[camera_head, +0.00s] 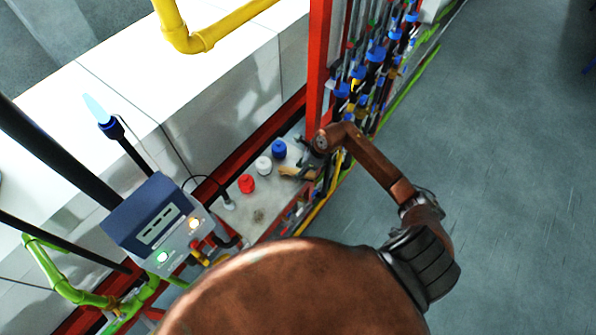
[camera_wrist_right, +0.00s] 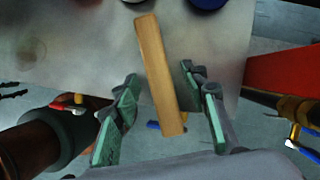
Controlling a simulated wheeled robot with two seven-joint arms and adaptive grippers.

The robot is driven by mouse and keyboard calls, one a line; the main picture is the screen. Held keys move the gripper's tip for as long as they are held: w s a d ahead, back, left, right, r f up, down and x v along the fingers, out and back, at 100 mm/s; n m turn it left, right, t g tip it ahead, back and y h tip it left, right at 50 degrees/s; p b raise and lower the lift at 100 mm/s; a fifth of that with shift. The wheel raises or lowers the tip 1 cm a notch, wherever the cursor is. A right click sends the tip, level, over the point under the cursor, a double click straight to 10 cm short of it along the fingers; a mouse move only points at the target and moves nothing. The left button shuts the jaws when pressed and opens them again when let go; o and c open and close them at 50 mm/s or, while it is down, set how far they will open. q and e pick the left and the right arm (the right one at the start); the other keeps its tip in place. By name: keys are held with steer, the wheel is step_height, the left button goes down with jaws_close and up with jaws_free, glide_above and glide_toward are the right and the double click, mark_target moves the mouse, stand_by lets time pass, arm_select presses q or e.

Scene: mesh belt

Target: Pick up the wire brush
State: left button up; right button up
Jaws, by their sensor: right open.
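The wire brush shows as a long wooden bar (camera_wrist_right: 160,80) in the right wrist view, lying partly over the edge of a grey shelf surface (camera_wrist_right: 95,45). Its bristles cannot be made out. In the head view the brush (camera_head: 289,172) is a small tan shape at the right end of the shelf (camera_head: 225,222). My right gripper (camera_wrist_right: 159,76) is open, with one finger on each side of the wooden bar and a visible gap to both. In the head view my right gripper (camera_head: 306,166) is small and dark beside the brush. My left gripper is not in view.
Red (camera_head: 246,184), white (camera_head: 263,165) and blue (camera_head: 279,148) containers stand on the shelf near the brush. A blue-grey control box (camera_head: 155,225) is at the left. A red post (camera_head: 318,70) and a rack of tools (camera_head: 372,65) rise beyond. Open floor lies right.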

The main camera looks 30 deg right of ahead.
steer(key=shift+w+a+f, duration=0.25)
steer(key=shift+f, duration=0.35)
steer(key=shift+c, duration=0.7)
jaws_close()
